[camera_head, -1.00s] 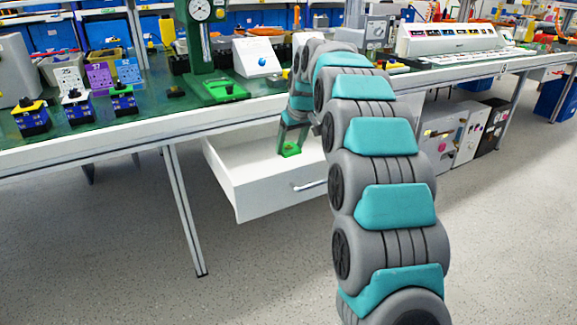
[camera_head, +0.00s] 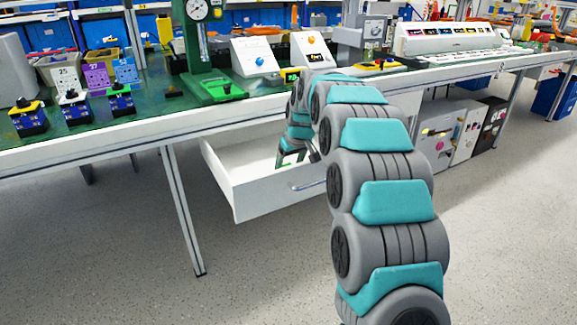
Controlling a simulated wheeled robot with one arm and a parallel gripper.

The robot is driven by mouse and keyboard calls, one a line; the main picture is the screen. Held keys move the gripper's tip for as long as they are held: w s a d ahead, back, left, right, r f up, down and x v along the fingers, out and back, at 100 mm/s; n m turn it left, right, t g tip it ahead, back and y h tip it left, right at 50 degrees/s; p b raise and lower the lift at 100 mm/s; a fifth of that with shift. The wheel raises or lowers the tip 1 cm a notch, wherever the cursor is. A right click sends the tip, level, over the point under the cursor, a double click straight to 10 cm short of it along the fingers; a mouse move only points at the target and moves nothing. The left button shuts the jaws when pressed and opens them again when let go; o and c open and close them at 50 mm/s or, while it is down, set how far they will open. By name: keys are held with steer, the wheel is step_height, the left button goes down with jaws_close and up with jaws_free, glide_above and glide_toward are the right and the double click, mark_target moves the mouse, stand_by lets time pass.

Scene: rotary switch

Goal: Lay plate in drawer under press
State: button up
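The white drawer (camera_head: 262,198) under the bench stands pulled out, below the green press (camera_head: 216,88) with its round gauge. My gripper (camera_head: 296,160) reaches down into the drawer, close behind its front wall. A small patch of green, which looks like the plate (camera_head: 281,163), shows at the left fingertip. Most of the plate and the lower fingertips are hidden by the drawer front. I cannot tell whether the plate is still gripped or rests on the drawer floor.
The drawer's left part looks empty. A metal handle (camera_head: 309,186) is on its front. White boxes with blue (camera_head: 254,58) and orange (camera_head: 312,50) knobs stand on the bench. Several small switch blocks stand at the left. The bench edge (camera_head: 140,131) runs above the drawer.

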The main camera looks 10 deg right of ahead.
steer(key=o, duration=0.4)
steer(key=shift+c, duration=0.2)
steer(key=shift+s+r, duration=0.1)
steer(key=shift+r, duration=0.45)
steer(key=v, duration=1.1)
steer(key=shift+s+r, duration=0.1)
steer(key=shift+s, duration=0.05)
